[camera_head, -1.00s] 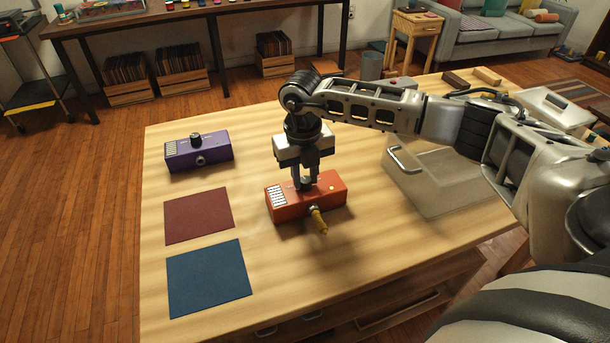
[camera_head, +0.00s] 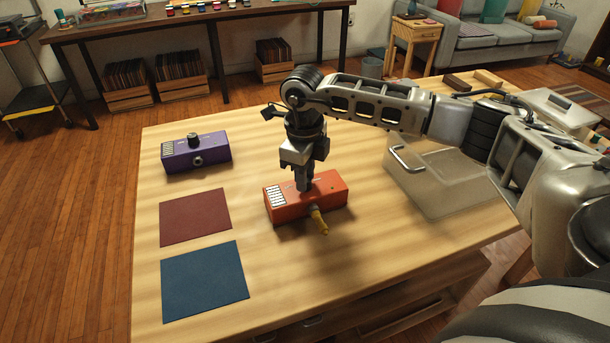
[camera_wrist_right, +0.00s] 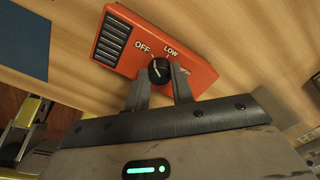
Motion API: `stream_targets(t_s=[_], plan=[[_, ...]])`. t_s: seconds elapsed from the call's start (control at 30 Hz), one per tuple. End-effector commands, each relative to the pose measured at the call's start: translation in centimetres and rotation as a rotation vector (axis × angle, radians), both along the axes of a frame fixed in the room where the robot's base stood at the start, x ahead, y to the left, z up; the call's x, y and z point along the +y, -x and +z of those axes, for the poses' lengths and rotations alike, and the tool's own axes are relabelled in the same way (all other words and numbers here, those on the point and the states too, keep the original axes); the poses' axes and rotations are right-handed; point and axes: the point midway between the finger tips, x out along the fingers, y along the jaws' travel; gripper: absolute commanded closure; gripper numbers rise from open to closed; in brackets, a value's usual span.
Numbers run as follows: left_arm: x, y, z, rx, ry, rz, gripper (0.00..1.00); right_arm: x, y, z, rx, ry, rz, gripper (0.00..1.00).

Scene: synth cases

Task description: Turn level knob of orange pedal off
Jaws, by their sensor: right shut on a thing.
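The orange pedal (camera_head: 325,198) stands on the wooden table, with a yellow plug (camera_head: 318,220) in its front side. My right gripper (camera_head: 304,187) points straight down onto its top and is shut on the level knob. In the right wrist view the black knob (camera_wrist_right: 158,70) sits between the two fingertips (camera_wrist_right: 160,78), on the orange face with OFF, LOW and a partly covered third label. OFF is printed to the upper left of the knob and LOW to the upper right. I cannot tell exactly which label the knob's mark points at. My left gripper is out of view.
A purple pedal (camera_head: 197,153) with a black knob stands at the table's back left. A dark red mat (camera_head: 195,217) and a blue mat (camera_head: 204,281) lie at the left. A lidded case with a handle (camera_head: 440,178) lies to the right, under my arm.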

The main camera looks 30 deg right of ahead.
Motion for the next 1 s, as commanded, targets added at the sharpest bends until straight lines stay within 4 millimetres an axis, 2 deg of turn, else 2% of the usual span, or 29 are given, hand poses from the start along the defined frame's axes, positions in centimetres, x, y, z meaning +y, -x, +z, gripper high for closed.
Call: stream_targets(t_s=[0.63,0.67,0.73,1.0], plan=[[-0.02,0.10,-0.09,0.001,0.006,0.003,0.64,-0.02,-0.01,0.07,-0.001,-0.001,0.055,0.99],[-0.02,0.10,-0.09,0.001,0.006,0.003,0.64,-0.02,-0.01,0.07,-0.001,-0.001,0.055,0.73],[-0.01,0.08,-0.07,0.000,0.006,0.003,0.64,-0.02,-0.01,0.06,-0.001,-0.001,0.054,0.54],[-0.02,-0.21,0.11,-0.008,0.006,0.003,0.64,-0.02,-0.01,0.06,0.000,0.000,0.054,0.54]])
